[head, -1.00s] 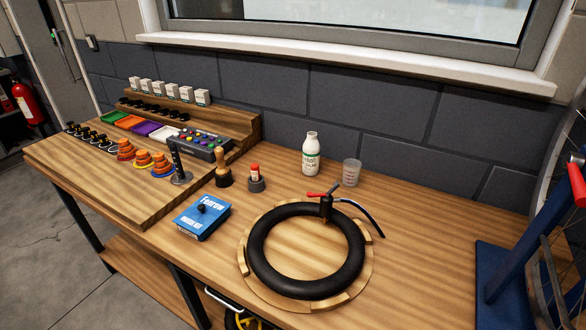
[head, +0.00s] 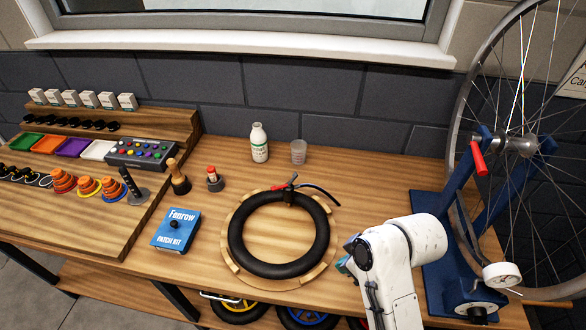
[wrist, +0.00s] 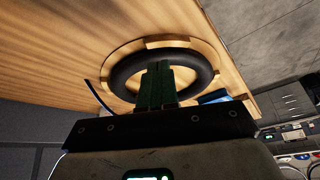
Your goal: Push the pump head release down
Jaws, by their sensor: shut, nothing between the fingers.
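The pump head (head: 290,196) sits on the far side of a black inner tube (head: 236,240), with its red release lever (head: 280,187) sticking out to the left and a dark hose curving right. The tube lies on a round wooden holder (head: 228,255). My gripper (head: 343,265) is just right of the tube in the head view, mostly hidden by my white wrist. In the wrist view its green fingers (wrist: 155,82) are together and empty, overlapping the tube (wrist: 203,62). There the hose (wrist: 98,97) shows at left; the release lever cannot be made out.
A white bottle (head: 259,143) and a clear cup (head: 298,152) stand behind the tube. A blue patch kit box (head: 176,230) lies left of it. A blue wheel stand (head: 435,270) with a wheel is at right.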

